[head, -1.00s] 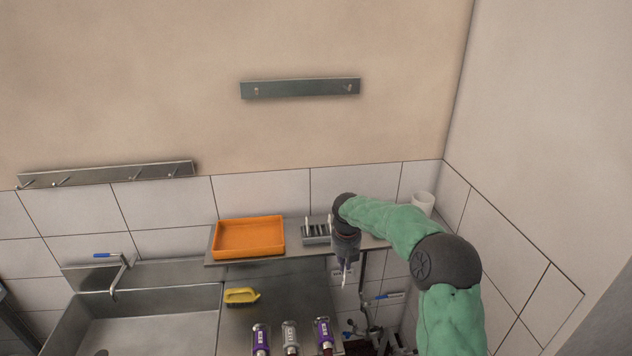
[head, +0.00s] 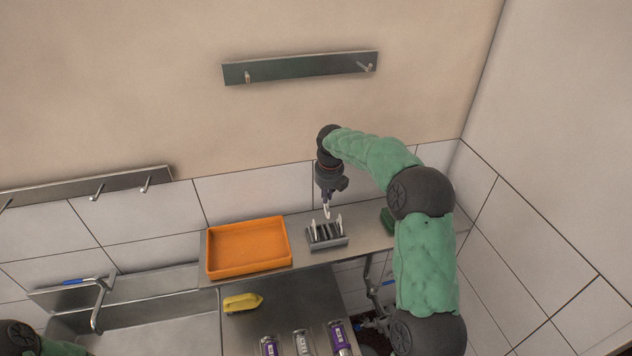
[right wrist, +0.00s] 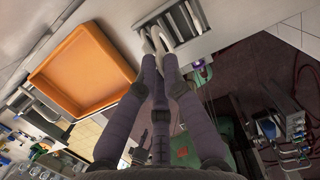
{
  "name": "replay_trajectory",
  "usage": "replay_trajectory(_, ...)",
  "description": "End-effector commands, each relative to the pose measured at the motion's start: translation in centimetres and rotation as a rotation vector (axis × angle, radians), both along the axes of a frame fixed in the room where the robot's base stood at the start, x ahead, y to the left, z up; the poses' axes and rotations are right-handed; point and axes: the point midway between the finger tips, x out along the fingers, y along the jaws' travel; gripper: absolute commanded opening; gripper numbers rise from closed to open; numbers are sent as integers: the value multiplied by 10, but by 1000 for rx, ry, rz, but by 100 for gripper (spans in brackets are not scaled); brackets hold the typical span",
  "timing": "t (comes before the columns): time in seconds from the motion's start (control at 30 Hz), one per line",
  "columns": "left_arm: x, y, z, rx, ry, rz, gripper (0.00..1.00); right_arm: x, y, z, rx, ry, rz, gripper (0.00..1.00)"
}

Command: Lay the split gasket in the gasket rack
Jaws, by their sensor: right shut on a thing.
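The gasket rack (head: 327,238) is a small grey slotted holder on the metal shelf, with thin white rings standing at its two ends. My right gripper (head: 326,203) points down just above and behind the rack. It is shut on a white split gasket (head: 327,211), which hangs from the fingertips apart from the slots in the head view. In the right wrist view the gasket (right wrist: 163,40) shows at the fingertips, with the rack's dark slots (right wrist: 199,72) beyond. The fingers partly cover the rack there. My left gripper is out of view; only part of that arm shows at the lower left.
An orange tray (head: 248,270) stands left of the rack on the shelf (head: 366,243). A green block (head: 388,220) is to the right, partly behind my arm. Below are a yellow brush (head: 242,302), several purple- or grey-labelled pumps (head: 302,344) and a sink with a tap (head: 98,300).

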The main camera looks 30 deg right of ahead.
Motion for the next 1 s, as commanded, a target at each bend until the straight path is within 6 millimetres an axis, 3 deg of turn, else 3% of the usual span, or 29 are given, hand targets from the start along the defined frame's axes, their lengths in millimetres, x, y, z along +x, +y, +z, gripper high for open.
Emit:
replay_trajectory(0.37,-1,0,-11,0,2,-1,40,0,0,-14,0,0,-1,0)
replay_trajectory(1.0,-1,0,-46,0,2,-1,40,-1,0,-62,0,1,-1,0)
